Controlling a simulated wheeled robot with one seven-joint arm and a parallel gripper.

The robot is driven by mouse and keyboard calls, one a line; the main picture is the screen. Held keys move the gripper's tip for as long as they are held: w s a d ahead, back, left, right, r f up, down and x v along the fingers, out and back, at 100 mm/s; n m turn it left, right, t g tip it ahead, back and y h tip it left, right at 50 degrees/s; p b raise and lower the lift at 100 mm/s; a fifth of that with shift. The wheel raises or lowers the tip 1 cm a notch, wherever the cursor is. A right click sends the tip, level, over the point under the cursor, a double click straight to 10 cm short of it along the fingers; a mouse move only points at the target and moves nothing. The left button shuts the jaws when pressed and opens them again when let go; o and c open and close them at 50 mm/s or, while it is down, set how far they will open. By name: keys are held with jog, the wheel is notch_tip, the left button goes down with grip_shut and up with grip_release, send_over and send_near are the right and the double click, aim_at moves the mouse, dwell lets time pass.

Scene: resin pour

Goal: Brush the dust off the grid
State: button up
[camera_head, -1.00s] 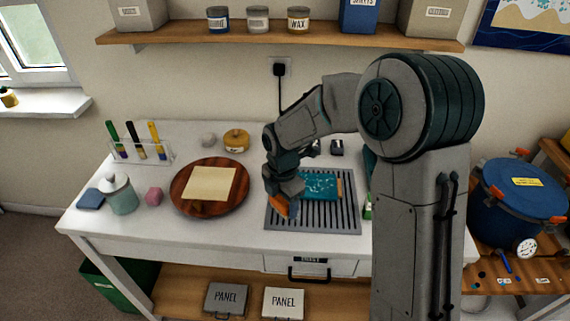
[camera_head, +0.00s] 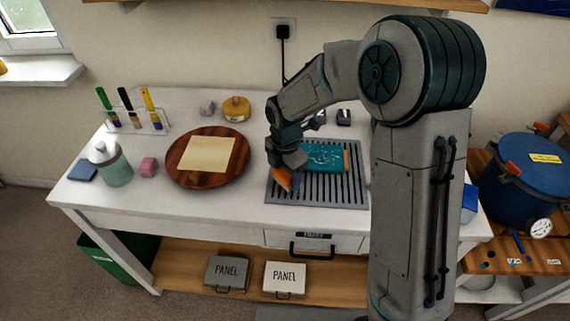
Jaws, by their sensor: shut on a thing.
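The grey slatted grid (camera_head: 316,203) lies on the white worktop, right of its middle. A teal slab with white marks and a brown-orange right edge (camera_head: 325,155) lies on the grid's back part. My gripper (camera_head: 285,176) points down over the grid's left part, beside the slab's left end. It is shut on an orange thing (camera_head: 283,181), mostly hidden by the jaws; I cannot tell exactly what it is or whether it touches the grid. Dust on the grid is too small to make out.
A round wooden board (camera_head: 178,173) with a cream sheet (camera_head: 207,154) stands left of the grid. My arm hides the worktop's right part. A blue pot (camera_head: 525,172) stands at right.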

notch_tip(320, 180, down, 3)
jog(key=shift+d+r+b, duration=0.1)
jog(key=shift+b, duration=0.6)
jog(key=shift+d+r, duration=0.2)
jog(key=shift+d, duration=0.15)
jog(key=shift+c, duration=0.3)
jog(key=shift+d+f, duration=0.2)
jog(key=shift+d, duration=1.35)
jog(key=shift+a, duration=0.15)
jog(key=a, duration=0.3)
jog(key=shift+a, duration=0.15)
jog(key=shift+a+r, duration=0.2)
jog(key=shift+a, duration=0.05)
notch_tip(320, 180, up, 8)
jog(key=p, duration=0.6)
jog(key=shift+f, duration=0.1)
jog(key=shift+d+f, duration=0.1)
